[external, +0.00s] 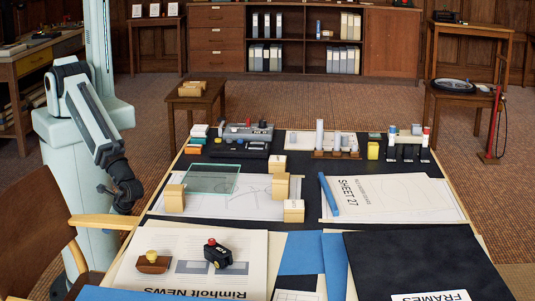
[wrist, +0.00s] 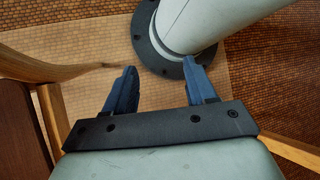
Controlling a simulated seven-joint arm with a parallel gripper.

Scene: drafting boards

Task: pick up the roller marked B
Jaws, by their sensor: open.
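My gripper (external: 122,203) hangs at the left side of the board table, beside the wooden chair. In the wrist view my gripper (wrist: 160,88) shows its two blue-grey fingers apart, with nothing between them. No roller shows in the wrist view. The dark piece bears a small pale mark, too small to read. I cannot tell which thing is the roller marked B.
The wooden chair (external: 45,215) stands close to my gripper. Pale wooden blocks (external: 174,199) and a glass plate (external: 212,179) lie on the drawing sheet. A blue rod (external: 329,194) lies on the right sheet. Several small items line the table's back.

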